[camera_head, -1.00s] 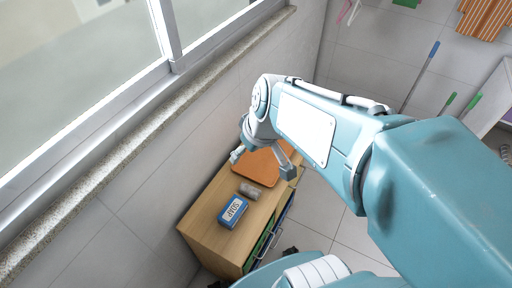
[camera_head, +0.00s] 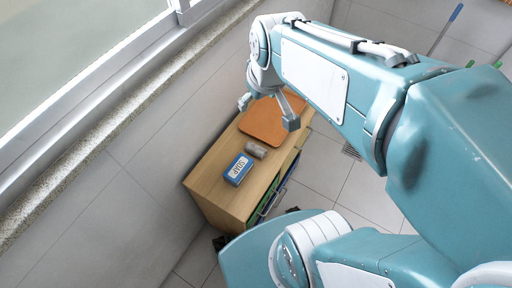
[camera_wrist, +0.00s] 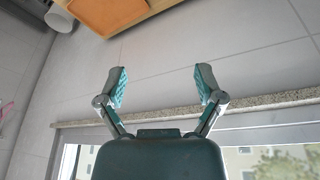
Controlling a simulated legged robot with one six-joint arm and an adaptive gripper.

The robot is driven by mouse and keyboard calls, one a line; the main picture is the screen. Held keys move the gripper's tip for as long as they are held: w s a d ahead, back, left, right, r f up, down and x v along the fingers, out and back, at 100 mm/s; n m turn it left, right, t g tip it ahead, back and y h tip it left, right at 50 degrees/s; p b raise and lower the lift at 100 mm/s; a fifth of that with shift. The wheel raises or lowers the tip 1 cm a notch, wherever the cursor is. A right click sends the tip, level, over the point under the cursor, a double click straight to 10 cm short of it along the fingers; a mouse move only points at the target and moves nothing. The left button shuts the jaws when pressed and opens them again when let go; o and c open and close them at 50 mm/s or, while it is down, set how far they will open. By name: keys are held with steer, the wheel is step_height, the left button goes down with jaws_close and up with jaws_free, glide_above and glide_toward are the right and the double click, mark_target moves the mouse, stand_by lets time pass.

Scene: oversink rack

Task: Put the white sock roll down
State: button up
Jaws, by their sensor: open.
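My gripper (camera_head: 268,112) is open, with its two fingers spread above the orange board on the wooden cabinet. In the wrist view my gripper (camera_wrist: 160,80) shows nothing between its fingers. I cannot identify a white sock roll for certain. A small greyish roll-shaped item (camera_head: 256,149) lies on the cabinet top between the orange board and the soap box, apart from my fingers. A white round-ended thing (camera_wrist: 60,18) shows at the top left of the wrist view, and I cannot tell what it is.
The wooden cabinet (camera_head: 208,178) stands against the tiled wall below the window. On it are the orange board (camera_head: 274,122) and a blue soap box (camera_head: 238,169). The board also shows in the wrist view (camera_wrist: 108,12). Tiled floor (camera_head: 362,190) is open to the right.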

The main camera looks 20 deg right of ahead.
steer(key=w+d+f+n+g, duration=0.1)
steer(key=w+d+f+g, duration=0.1)
steer(key=w+f, duration=0.4)
steer(key=n+g, duration=0.1)
steer(key=n, duration=0.1)
glide_above(257, 148)
steer(key=a, duration=0.1)
step_height(257, 148, down, 8)
steer(key=f, duration=0.9)
steer(key=f+n+g+y, duration=0.1)
steer(key=f, duration=0.9)
steer(key=d+f+n+g, duration=0.1)
steer(key=f, duration=0.8)
steer(key=shift+f+y, duration=0.4)
steer(key=c, duration=0.6)
steer(key=shift+r, duration=0.45)
steer(key=shift+c, duration=0.2)
steer(key=shift+a+v, duration=0.2)
steer(key=shift+v, duration=0.85)
steer(key=s+a+r, duration=0.1)
steer(key=s+r, duration=0.9)
steer(key=s, duration=0.4)
steer(key=shift+a, duration=0.35)
